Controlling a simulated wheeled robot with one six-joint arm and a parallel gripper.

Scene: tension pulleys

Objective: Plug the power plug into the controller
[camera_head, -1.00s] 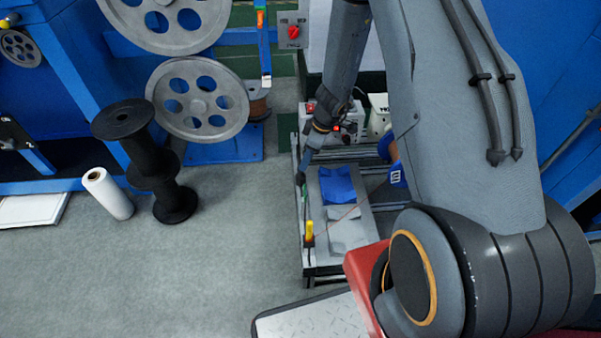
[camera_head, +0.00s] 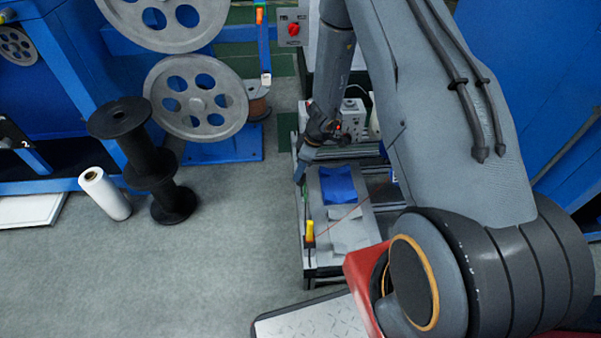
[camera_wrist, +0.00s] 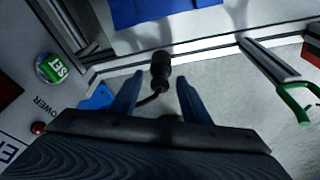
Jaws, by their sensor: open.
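My gripper (camera_wrist: 160,82) is open in the wrist view, with its two blue-grey fingers apart. A black power plug (camera_wrist: 160,66) with a cable lies between and just past the fingertips. The cable bends back between the fingers. I cannot tell whether the plug touches a finger. A grey panel (camera_wrist: 22,95) with a green SET button and the word POWER stands at the left and looks like part of the controller. In the head view my gripper (camera_head: 301,170) points down at the workbench's left edge; the plug cannot be made out there. A white box (camera_head: 353,112) behind it may be the controller.
The bench (camera_head: 350,243) holds a blue sheet (camera_head: 338,185) and a yellow-handled tool (camera_head: 309,231). In the wrist view a metal rail crosses behind the plug, and a green-ended tool (camera_wrist: 298,103) is at the right.

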